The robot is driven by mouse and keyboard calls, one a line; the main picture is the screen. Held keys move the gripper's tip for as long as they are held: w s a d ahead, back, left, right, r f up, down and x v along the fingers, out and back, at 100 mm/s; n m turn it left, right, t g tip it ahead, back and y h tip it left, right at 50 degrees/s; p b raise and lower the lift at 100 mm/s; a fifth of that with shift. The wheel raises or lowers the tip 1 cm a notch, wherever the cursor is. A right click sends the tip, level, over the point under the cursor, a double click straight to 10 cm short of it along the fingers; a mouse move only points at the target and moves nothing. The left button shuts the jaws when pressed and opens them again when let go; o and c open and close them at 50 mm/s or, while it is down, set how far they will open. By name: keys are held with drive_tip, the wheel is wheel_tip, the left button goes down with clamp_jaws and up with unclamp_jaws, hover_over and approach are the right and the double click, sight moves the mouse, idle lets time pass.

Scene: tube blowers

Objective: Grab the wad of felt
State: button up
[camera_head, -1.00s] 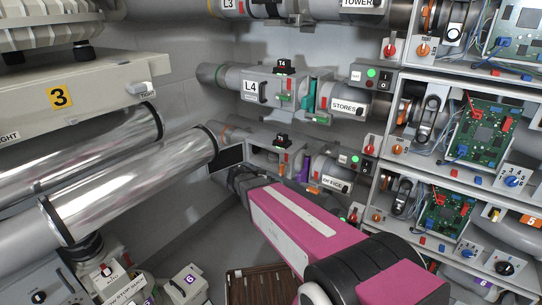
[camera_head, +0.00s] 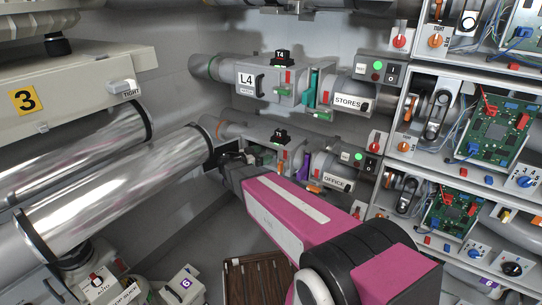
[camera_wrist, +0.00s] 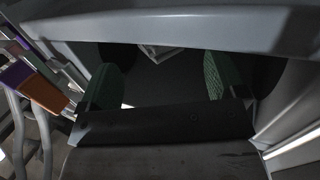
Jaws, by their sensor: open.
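I cannot make out a wad of felt for certain in either view.
A grey edge (camera_wrist: 160,22) crosses the top of the wrist view, close to the fingers. The OFFICE tube (camera_head: 335,182) and a purple part (camera_head: 302,166) lie right of my gripper. The L4 unit (camera_head: 246,80) is above. A shiny tube (camera_head: 115,188) is to the left.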

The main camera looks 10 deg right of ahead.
sight(271, 151)
drive_tip(key=x, duration=0.5)
drive_tip(key=shift+f, duration=0.15)
drive_tip(key=c, duration=1)
